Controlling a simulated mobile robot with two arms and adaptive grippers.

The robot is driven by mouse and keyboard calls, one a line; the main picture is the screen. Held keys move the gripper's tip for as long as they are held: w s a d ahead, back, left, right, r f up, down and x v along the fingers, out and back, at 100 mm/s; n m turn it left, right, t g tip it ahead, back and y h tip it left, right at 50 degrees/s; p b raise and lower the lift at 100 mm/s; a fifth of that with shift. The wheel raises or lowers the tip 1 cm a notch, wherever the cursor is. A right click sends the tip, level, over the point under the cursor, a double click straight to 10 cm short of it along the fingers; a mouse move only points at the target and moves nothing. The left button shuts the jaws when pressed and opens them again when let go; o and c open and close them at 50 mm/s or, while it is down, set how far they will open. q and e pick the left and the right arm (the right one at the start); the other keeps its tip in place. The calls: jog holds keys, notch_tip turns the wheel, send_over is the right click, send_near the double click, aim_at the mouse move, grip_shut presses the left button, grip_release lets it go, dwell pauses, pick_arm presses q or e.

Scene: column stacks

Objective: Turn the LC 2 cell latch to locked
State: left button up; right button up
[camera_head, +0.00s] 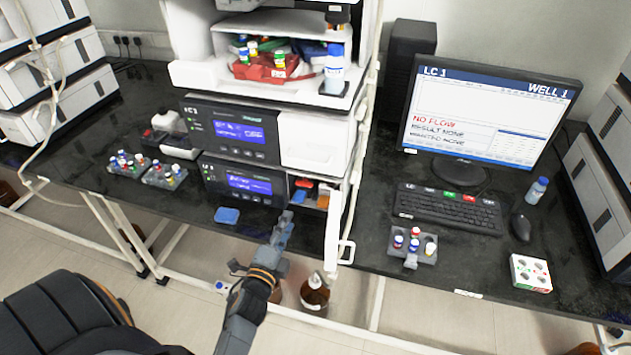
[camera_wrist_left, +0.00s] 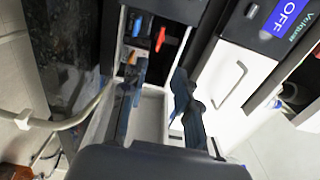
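The middle instrument stack has a lower module (camera_head: 242,182) with a lit blue screen. To the right of that screen is an open compartment with a red part (camera_head: 303,183) and an orange part (camera_head: 324,196). A white door panel with a handle (camera_head: 335,228) stands out beside it. My left gripper (camera_head: 284,226) is in front of and below this compartment. In the left wrist view my left gripper (camera_wrist_left: 160,85) has its fingers apart with nothing between them, and a red lever-like part (camera_wrist_left: 160,40) lies beyond them. I cannot tell the latch's position. My right gripper is out of view.
A blue pad (camera_head: 227,215) lies on the black bench left of the gripper. Vial racks (camera_head: 164,175) stand at the left. A brown bottle (camera_head: 315,294) is below the bench edge. A monitor (camera_head: 490,115) reading LC 1 and a keyboard (camera_head: 447,209) are at the right.

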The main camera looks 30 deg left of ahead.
aim_at(304, 186)
pick_arm(q)
jog(key=p+x, duration=0.1)
jog(key=x, duration=1.2)
jog(key=shift+a+f, duration=0.1)
jog(key=shift+a, duration=0.1)
grip_shut()
